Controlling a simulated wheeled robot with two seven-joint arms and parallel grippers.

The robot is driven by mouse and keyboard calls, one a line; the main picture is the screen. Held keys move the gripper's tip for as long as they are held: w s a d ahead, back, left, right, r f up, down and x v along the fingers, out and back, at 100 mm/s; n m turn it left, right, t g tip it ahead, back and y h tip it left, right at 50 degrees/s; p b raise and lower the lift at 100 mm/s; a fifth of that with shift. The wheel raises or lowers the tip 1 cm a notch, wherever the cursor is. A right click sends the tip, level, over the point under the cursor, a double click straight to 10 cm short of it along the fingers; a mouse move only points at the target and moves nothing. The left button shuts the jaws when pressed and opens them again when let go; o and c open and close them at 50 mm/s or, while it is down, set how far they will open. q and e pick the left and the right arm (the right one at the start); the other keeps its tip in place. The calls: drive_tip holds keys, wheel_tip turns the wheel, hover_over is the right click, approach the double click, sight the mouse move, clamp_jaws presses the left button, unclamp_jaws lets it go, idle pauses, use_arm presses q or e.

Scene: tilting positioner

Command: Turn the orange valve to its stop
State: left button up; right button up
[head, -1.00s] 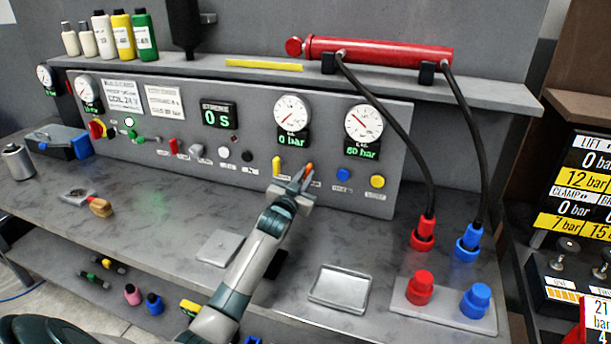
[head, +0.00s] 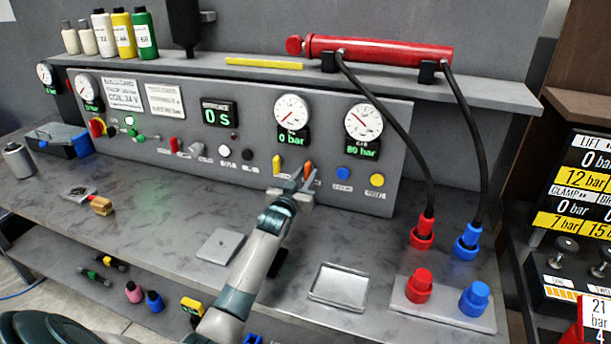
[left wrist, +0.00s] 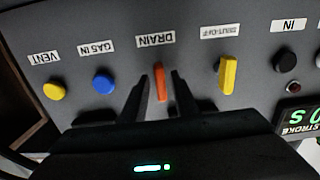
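The orange valve (head: 308,168) is a small lever on the front of the grey panel, below the 0 bar gauge. In the left wrist view, which shows the panel upside down, the orange valve (left wrist: 160,82) is by the DRAIN label, its lever nearly upright in the picture. My left gripper (head: 297,183) is at the panel. In the left wrist view the two dark fingers of my left gripper (left wrist: 160,88) are spread on either side of the lever, with gaps visible on both sides. My right gripper is not in view.
A yellow lever (head: 276,165) sits close beside the valve, labelled SHUT-OFF. A blue button (head: 343,174) and a yellow button (head: 377,181) are on its other side. A metal tray (head: 340,286) and a flat plate (head: 221,246) lie on the bench below.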

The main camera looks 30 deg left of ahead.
use_arm(q)
drive_tip(key=shift+r, duration=0.25)
